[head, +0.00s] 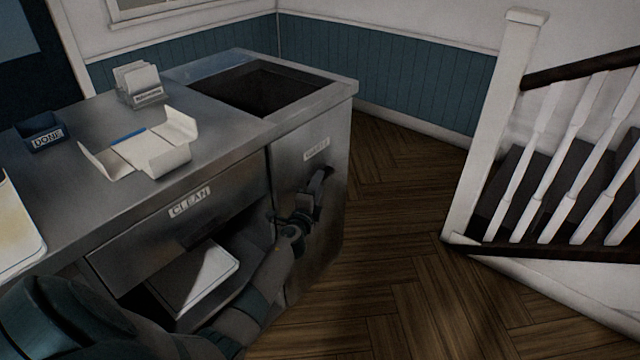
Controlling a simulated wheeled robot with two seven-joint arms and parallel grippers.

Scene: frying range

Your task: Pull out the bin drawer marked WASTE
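The bin drawer marked WASTE (285,168) is the tall metal front at the right end of the steel counter. Its pale label (317,150) is near the top and hard to read. The drawer front looks flush with the cabinet. My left gripper (316,188) is at this front, just below the label, with my arm reaching in from the lower left. Dark parts at its tip overlap where a handle would be, so I cannot tell whether the fingers are open or shut on it. My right gripper is out of view.
A drawer marked CLEAN (165,225) is to the left, above an open shelf holding a white slab (195,278). The counter has a square opening (262,88), a card holder (138,85), an unfolded carton (150,145) and a DONE tray (40,133). Wooden floor (400,230) is clear towards the stair railing (475,130).

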